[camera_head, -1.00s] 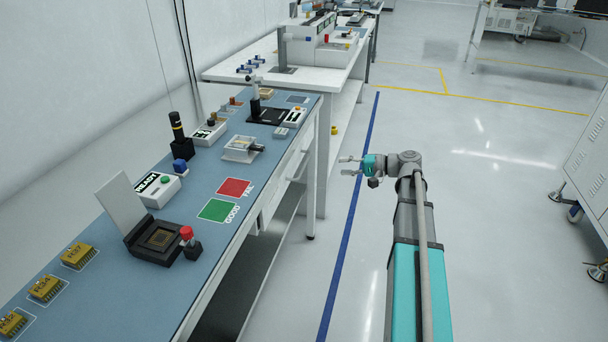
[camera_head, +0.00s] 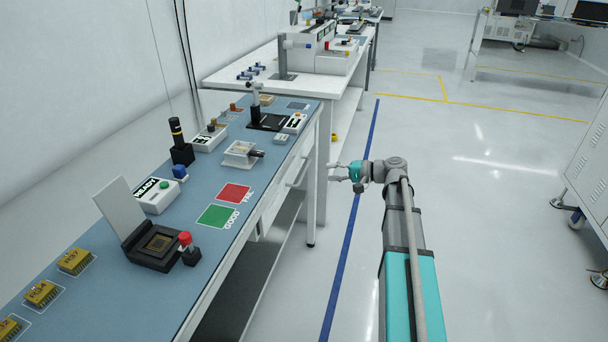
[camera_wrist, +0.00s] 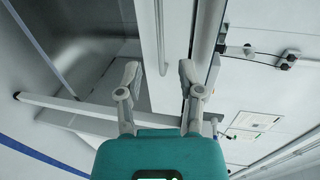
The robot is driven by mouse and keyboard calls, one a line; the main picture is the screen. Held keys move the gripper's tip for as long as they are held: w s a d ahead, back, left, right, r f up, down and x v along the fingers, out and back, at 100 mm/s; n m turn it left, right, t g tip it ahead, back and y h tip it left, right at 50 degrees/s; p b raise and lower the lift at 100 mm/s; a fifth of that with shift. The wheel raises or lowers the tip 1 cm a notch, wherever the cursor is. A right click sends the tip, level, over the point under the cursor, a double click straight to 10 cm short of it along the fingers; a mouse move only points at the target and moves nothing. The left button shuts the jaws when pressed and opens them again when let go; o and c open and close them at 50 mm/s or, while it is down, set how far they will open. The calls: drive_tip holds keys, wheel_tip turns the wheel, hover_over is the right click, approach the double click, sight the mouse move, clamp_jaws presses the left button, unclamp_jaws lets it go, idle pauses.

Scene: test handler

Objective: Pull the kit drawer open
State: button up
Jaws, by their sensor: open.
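The blue-topped bench has white drawer fronts below its right edge. The far drawer front (camera_head: 300,167) is the one nearest my gripper (camera_head: 332,171). Which drawer is the kit drawer, I cannot tell. My gripper is open and empty, its fingers pointing left at the bench side, apart from it in the head view. In the wrist view my gripper (camera_wrist: 159,68) has its two fingers spread in front of white bench surfaces. A long pale bar (camera_wrist: 207,40) runs just right of the fingers; I cannot tell whether it is a handle or an edge.
The bench top (camera_head: 262,180) holds a red and a green pad, an open socket box (camera_head: 158,245), yellow chips and small devices. A white table (camera_head: 345,90) stands beyond.

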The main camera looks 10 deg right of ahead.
sight(304, 171)
drive_tip(key=b+x, duration=0.1)
drive_tip(key=x, duration=0.8)
drive_tip(key=shift+w+a+b, duration=0.15)
drive_tip(key=shift+a+b, duration=0.1)
drive_tip(key=shift+b, duration=0.1)
clamp_jaws()
